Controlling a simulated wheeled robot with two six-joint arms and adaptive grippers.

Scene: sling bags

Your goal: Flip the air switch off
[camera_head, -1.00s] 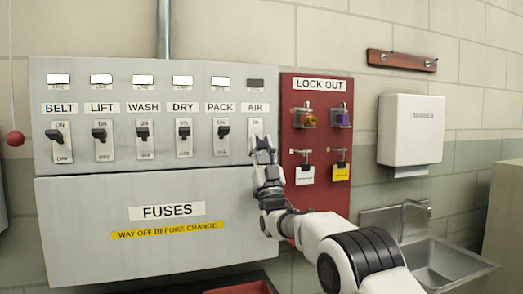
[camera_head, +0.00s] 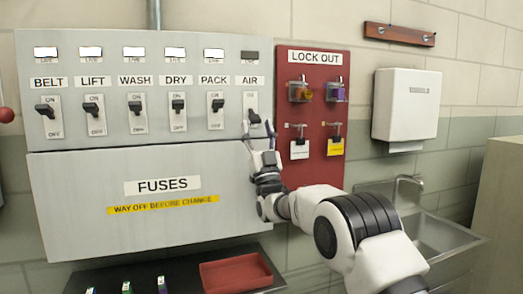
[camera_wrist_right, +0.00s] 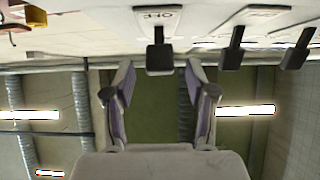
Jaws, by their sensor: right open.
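The AIR switch (camera_head: 254,118) is the rightmost of the row on the grey panel (camera_head: 240,170). Its black lever sits lower on its plate than the other levers, and the lamp (camera_head: 250,57) above AIR is dark while the others are lit white. My right gripper (camera_head: 259,128) is open and empty just below the AIR lever, fingertips pointing up. In the right wrist view the AIR lever (camera_wrist_right: 159,56) stands out from the panel beyond the gap between the open fingers (camera_wrist_right: 160,92), apart from them. My left gripper is out of view.
The PACK switch (camera_head: 216,106) is just left of AIR. The red LOCK OUT board (camera_head: 314,170) with hanging locks and tags is just right. A paper dispenser (camera_head: 407,104) and a sink (camera_head: 440,237) are further right. A red tray (camera_head: 236,273) lies below the panel.

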